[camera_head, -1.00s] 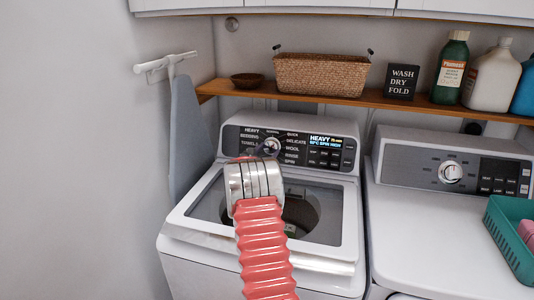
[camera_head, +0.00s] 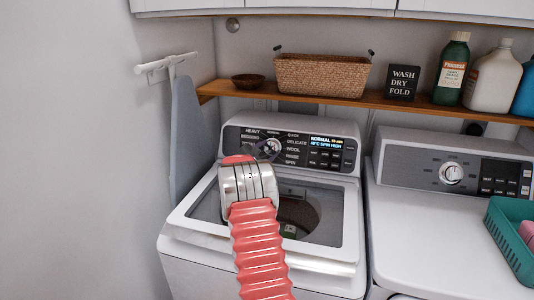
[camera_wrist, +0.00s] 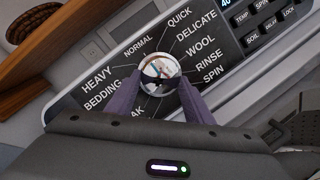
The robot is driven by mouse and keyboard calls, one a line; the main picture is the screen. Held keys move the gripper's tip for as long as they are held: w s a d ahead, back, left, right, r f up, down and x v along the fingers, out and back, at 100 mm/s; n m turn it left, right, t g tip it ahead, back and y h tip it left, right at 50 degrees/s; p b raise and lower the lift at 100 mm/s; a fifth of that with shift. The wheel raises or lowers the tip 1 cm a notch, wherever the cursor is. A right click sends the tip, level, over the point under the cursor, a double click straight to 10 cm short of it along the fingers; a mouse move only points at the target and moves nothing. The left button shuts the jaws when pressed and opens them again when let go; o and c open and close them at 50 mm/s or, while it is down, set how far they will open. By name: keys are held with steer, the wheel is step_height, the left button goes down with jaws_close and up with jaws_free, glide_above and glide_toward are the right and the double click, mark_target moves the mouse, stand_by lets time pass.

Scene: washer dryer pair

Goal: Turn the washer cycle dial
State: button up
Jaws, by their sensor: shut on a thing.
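The washer cycle dial (camera_wrist: 160,70) is a round chrome knob on the washer's dark panel (camera_head: 240,142), ringed by cycle names such as HEAVY, NORMAL, QUICK, DELICATE, WOOL, RINSE and SPIN. My gripper (camera_wrist: 160,83) is shut on the dial, with one purple finger on each side of it in the wrist view. In the head view, my gripper (camera_head: 267,150) reaches the panel and partly covers the dial. The washer display (camera_head: 326,141) is lit and reads NORMAL. Which way the dial's mark points is not clear.
The washer lid glass (camera_head: 322,212) lies in front of the panel. The dryer (camera_head: 440,225) with its own knob (camera_head: 451,173) stands at right, with a teal basket (camera_head: 512,243) on top. A wooden shelf (camera_head: 300,100) with a wicker basket (camera_head: 320,75) and bottles hangs above.

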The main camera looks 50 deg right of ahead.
steer(key=shift+s+d, duration=0.2)
steer(key=shift+s, duration=0.1)
steer(key=o, duration=0.8)
steer(key=shift+o, duration=1.2)
steer(key=shift+w+a, duration=0.1)
steer(key=shift+w, duration=0.05)
steer(key=s+a+r, duration=0.1)
steer(key=s+a, duration=0.1)
steer(key=a, duration=1.1)
steer(key=shift+s+a, duration=0.2)
steer(key=shift+a, duration=0.05)
